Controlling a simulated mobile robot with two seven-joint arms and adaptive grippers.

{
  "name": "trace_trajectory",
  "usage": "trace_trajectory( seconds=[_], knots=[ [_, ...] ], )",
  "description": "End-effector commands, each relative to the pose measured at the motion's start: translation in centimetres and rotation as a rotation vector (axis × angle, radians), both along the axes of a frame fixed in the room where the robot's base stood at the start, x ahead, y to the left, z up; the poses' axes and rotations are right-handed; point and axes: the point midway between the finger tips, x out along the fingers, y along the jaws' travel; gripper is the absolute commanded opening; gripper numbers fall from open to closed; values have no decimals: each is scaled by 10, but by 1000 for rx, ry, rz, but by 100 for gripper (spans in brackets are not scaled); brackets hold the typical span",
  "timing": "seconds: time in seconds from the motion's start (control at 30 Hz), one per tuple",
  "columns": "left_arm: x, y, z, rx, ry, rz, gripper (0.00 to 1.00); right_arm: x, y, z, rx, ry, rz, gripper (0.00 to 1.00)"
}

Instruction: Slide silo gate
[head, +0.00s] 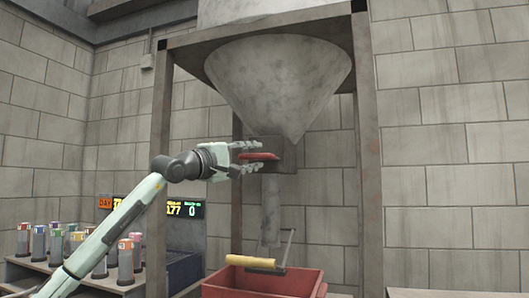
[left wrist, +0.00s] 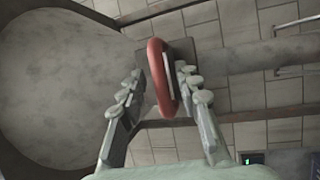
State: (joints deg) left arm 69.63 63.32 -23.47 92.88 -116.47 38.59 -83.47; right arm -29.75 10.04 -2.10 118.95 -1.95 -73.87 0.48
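The silo (head: 280,85) is a grey cone in a metal frame, with a gate box (head: 268,148) at its lower tip and a spout tube (head: 271,210) below. A red gate handle (head: 258,156) sticks out to the left of the box. My left gripper (head: 247,158) is at the handle, with one finger above it and one below. In the left wrist view the red handle (left wrist: 159,78) lies between the spread fingers of my left gripper (left wrist: 165,90), with gaps visible on both sides. My right gripper is in neither view.
A red bin (head: 262,283) stands below the spout, with a crank with a yellow grip (head: 251,262) over it. Several capped canisters (head: 73,243) stand on a shelf at the left, near a lit display (head: 184,208). Frame posts (head: 160,150) flank the silo.

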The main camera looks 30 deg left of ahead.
Motion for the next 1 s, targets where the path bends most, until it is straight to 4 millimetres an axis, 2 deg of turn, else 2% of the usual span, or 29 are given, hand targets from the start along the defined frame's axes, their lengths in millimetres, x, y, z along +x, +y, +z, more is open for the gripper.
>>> trace_trajectory(
  seconds=[0.1,0.23,0.6,0.87,1.0],
  knots=[
    [19,-4,6,-3,0,-3,33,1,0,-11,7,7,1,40],
    [32,-6,8,-4,-1,-3,33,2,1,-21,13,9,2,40],
    [39,-7,7,-1,0,-1,33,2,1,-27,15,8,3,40],
    [38,-7,8,-1,-3,-1,1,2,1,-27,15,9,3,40],
    [38,-7,10,-2,-7,-1,0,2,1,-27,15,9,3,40]
  ],
)
